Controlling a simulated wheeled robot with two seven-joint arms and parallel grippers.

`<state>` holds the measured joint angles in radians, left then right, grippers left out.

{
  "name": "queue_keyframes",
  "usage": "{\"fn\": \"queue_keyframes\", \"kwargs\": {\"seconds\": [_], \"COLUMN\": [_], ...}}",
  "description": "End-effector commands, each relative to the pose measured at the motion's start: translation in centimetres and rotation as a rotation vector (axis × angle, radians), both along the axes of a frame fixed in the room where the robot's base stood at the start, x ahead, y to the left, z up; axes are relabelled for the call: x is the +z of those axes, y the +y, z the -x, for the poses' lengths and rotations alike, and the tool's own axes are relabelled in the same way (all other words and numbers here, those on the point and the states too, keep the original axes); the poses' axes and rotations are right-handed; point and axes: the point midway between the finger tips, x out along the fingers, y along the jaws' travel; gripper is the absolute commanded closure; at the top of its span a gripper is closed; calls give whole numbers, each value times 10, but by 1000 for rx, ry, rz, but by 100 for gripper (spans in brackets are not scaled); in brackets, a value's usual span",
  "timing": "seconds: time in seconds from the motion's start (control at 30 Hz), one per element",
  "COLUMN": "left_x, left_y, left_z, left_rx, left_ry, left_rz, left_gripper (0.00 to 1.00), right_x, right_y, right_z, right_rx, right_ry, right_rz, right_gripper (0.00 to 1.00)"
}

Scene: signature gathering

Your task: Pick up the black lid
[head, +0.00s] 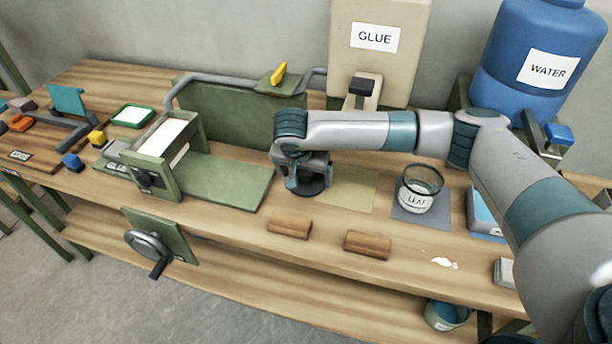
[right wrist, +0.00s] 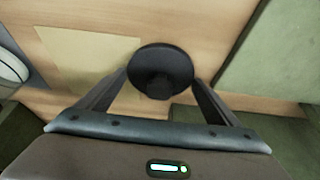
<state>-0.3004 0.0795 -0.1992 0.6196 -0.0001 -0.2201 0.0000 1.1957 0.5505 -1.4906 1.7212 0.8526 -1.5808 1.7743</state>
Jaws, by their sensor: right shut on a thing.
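The black lid (head: 309,188) is a round dark disc with a knob on top, and it also shows in the right wrist view (right wrist: 161,62). My right gripper (head: 305,178) points down over it, with the lid between its two fingers in the right wrist view (right wrist: 160,84). The gripper is shut on the lid at its knob. Whether the lid touches the wooden table (head: 235,222) or hangs just above it, I cannot tell. My left gripper is not in view.
A glass jar marked LEAF (head: 416,202) stands on a grey mat to the right. A tan sheet (head: 347,188) lies between. A green press (head: 225,180) is at left. Two wooden blocks (head: 290,227) (head: 368,244) lie in front. GLUE (head: 380,75) and WATER (head: 530,75) containers stand behind.

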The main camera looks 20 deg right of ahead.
Motion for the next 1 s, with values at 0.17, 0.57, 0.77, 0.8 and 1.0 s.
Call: {"fn": "queue_keyframes", "kwargs": {"seconds": [0.17, 0.57, 0.77, 0.8, 1.0], "left_x": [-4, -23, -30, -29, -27], "left_y": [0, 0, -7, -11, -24], "left_z": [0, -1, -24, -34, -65], "left_rx": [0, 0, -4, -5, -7], "left_ry": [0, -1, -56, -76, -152], "left_rz": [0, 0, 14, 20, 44], "left_gripper": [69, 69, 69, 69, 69], "right_x": [11, 85, 140, 151, 203], "right_y": [0, 0, 1, 1, 0], "right_z": [-1, -1, -1, -1, -1], "right_rx": [-1, 0, 0, 1, 0], "right_ry": [-1, -5, -5, -5, -4], "right_rz": [-1, -3, -3, -2, -1], "right_gripper": [36, 36, 36, 36, 36]}}
